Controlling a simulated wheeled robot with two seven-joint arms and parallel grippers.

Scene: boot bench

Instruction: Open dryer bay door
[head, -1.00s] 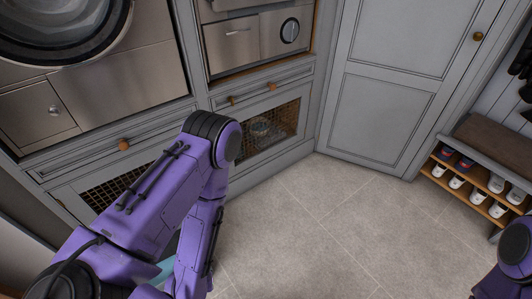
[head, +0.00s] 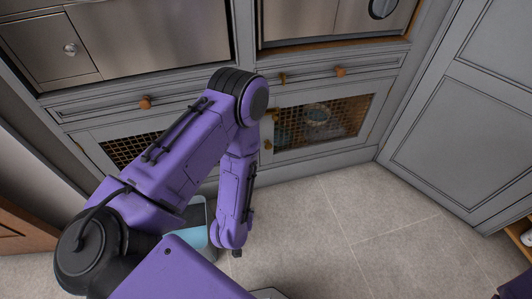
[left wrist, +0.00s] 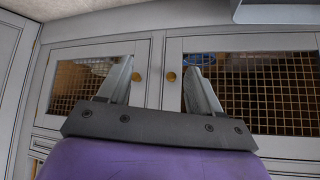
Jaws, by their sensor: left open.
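Two wood-framed grey doors with brass mesh panels sit low in the cabinet. In the head view the right mesh door (head: 318,122) is shut, with a round object dimly visible behind its mesh. The left mesh door (head: 128,148) is partly hidden by my left arm. In the left wrist view both doors appear shut, with brass knobs (left wrist: 137,77) and (left wrist: 171,77) near their meeting edges. My left gripper (left wrist: 160,82) is open and empty, its fingers framing the two knobs; contact is not visible. My right gripper is not in view.
Drawers with copper knobs (head: 146,102) run above the mesh doors, with steel appliance fronts (head: 150,45) higher up. A teal object (head: 197,237) is partly hidden behind my left arm. Tiled floor (head: 320,220) is clear to the right, before a grey panelled door (head: 450,120).

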